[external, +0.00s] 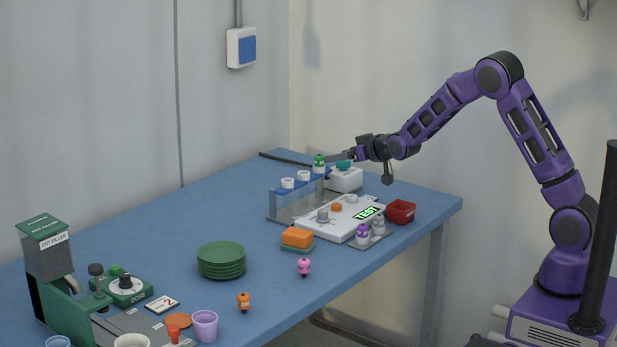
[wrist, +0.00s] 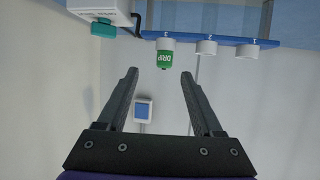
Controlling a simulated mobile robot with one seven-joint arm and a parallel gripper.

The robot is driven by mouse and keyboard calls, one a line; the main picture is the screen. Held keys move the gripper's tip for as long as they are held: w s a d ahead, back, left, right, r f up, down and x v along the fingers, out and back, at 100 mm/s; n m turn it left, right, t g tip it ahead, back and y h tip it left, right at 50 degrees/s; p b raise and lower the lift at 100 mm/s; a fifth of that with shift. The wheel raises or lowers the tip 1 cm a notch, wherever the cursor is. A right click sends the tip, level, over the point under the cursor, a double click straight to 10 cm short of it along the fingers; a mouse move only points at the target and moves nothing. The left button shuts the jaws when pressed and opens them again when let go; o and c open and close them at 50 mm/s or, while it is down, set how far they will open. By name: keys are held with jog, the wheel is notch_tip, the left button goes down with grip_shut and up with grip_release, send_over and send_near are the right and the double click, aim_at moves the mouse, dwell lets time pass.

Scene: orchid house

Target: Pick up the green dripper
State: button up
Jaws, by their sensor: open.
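The green dripper (external: 319,161) stands at the right end of the rack (external: 296,204), beside white-capped tubes. In the wrist view, which is upside down, the green dripper (wrist: 164,60) has a "DRIP" label and projects from the blue rack top (wrist: 230,40). My gripper (external: 336,157) is level with it, reaching in from the right. In the wrist view my gripper (wrist: 159,73) is open and empty. The dripper's green end appears between the fingertips or just beyond them; no contact shows.
A white box with a teal top (external: 344,179) stands close to the rack, below my gripper. Pink and orange drippers, green saucers (external: 221,262) and a pot filler stand nearer.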

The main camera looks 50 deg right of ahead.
aim_at(319, 163)
jog(key=a+x, duration=0.1)
jog(key=x, duration=1)
jog(key=shift+w+r, duration=0.15)
jog(key=shift+d, duration=0.15)
grip_shut()
